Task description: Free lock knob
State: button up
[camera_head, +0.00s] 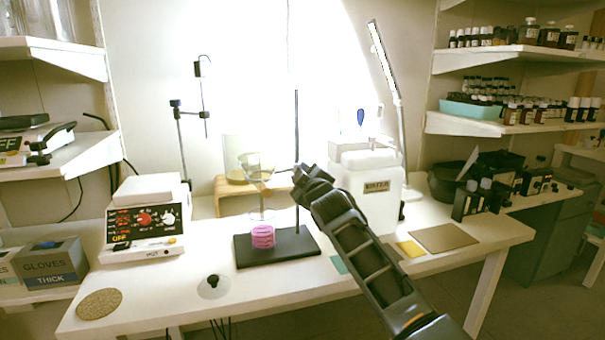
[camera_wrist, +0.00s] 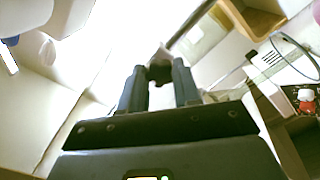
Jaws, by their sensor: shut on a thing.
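A lab stand has a black base (camera_head: 290,249) and a thin upright rod (camera_head: 296,120) in the middle of the bench. My gripper (camera_head: 301,172) reaches the rod from the right at mid height. In the wrist view my gripper (camera_wrist: 159,80) is shut on a small dark lock knob (camera_wrist: 160,72) between its fingertips. The knob is hidden by my gripper in the head view. Left of the rod, a clear glass vessel (camera_head: 258,168) is held above a beaker with pink contents (camera_head: 262,236) on the base.
A hotplate (camera_head: 146,222) stands on the bench at left, and a white device (camera_head: 372,195) stands close behind my arm. Dark bottles (camera_head: 470,201) are at right. The front of the white bench (camera_head: 240,315) has free room.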

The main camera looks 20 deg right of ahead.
jog(key=shift+r+n, duration=0.2)
jog(key=shift+n, duration=0.4)
jog(key=o, duration=1.1)
jog(key=shift+f, duration=0.1)
jog(key=shift+c, duration=0.2)
jog(key=s+p, duration=0.1)
jog(key=s, duration=0.6)
jog(key=shift+s, duration=0.4)
jog(key=shift+f, duration=0.1)
